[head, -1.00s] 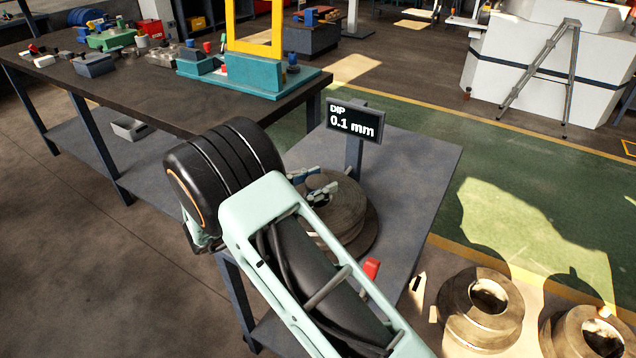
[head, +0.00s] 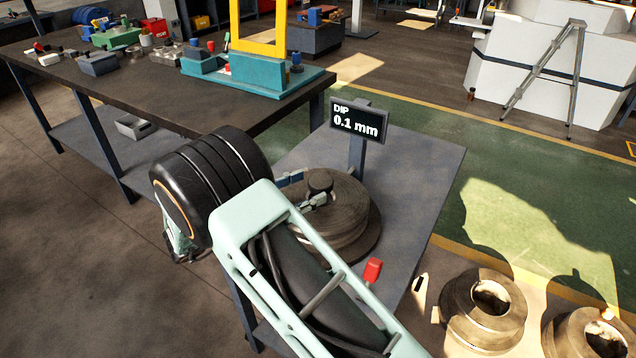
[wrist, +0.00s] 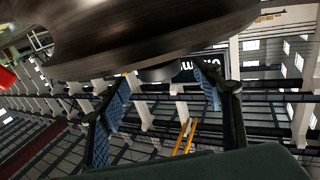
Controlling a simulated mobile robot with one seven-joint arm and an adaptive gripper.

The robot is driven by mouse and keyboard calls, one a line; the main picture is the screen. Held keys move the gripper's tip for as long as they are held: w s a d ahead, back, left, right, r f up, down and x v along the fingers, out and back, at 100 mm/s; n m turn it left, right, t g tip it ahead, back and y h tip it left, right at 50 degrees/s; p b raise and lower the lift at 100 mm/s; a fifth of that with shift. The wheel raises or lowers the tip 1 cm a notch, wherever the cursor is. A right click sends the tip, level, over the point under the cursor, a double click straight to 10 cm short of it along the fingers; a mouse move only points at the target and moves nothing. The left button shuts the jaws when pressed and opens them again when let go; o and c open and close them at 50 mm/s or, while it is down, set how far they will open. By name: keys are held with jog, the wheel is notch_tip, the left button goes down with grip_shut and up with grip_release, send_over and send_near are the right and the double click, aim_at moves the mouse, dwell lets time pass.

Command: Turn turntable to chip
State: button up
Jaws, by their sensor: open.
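The turntable (head: 355,222), a round stack of grey-brown metal discs, sits on a grey table, partly hidden by my arm. A short dark round peg (head: 320,180) stands on its top. My gripper (head: 302,190) is open, with blue-padded fingers at the turntable's left side near the peg. The wrist view appears upside down. There my gripper (wrist: 160,100) has one finger on each side of the dark peg (wrist: 158,72), under the large disc (wrist: 140,35). I cannot tell whether a finger touches the peg. I cannot make out a chip on the disc.
A display (head: 358,122) reading "DIP 0.1 mm" stands on a post behind the turntable. A red handle (head: 373,270) is at the table's front right. Ringed metal parts (head: 484,322) stand at lower right. A dark workbench (head: 150,92) with tools is behind left.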

jog(key=v, duration=0.7)
jog(key=shift+a, duration=0.15)
jog(key=shift+s, duration=0.15)
